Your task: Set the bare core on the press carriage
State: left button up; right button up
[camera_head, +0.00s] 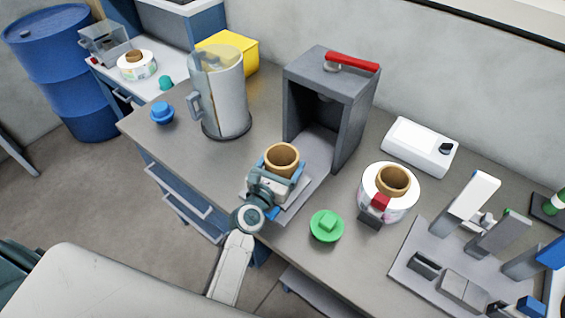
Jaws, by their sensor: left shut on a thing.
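The bare core (282,157), a brown cardboard ring, stands upright in my left gripper (277,173). The gripper's blue fingers are shut around it. They are at the front of the grey press (355,110), which has a red lever on top. The press carriage (313,190), a flat grey plate, reaches out of the press towards the front, under the gripper. The gripper hides the core's lower end, so I cannot tell whether it touches the carriage. My right gripper is not in view.
A roll of labels (372,185) with a brown core stands right of the press, near a green knobbed disc (326,225). A clear-walled canister (222,100) and a blue knobbed piece (162,112) stand left. A white device (420,147) and a grey fixture plate (408,262) lie right.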

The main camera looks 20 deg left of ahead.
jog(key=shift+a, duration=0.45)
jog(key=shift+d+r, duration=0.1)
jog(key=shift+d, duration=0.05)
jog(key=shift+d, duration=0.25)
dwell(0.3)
pick_arm(q)
jog(key=shift+p, duration=0.3)
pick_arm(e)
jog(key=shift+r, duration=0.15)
pick_arm(q)
jog(key=shift+f+b, duration=0.3)
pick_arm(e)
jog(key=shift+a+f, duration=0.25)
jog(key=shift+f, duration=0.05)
pick_arm(q)
jog(key=shift+f+b, duration=0.3)
jog(key=shift+f, duration=0.05)
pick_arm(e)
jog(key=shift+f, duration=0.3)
pick_arm(q)
jog(key=o, duration=0.7)
jog(key=shift+s, duration=0.1)
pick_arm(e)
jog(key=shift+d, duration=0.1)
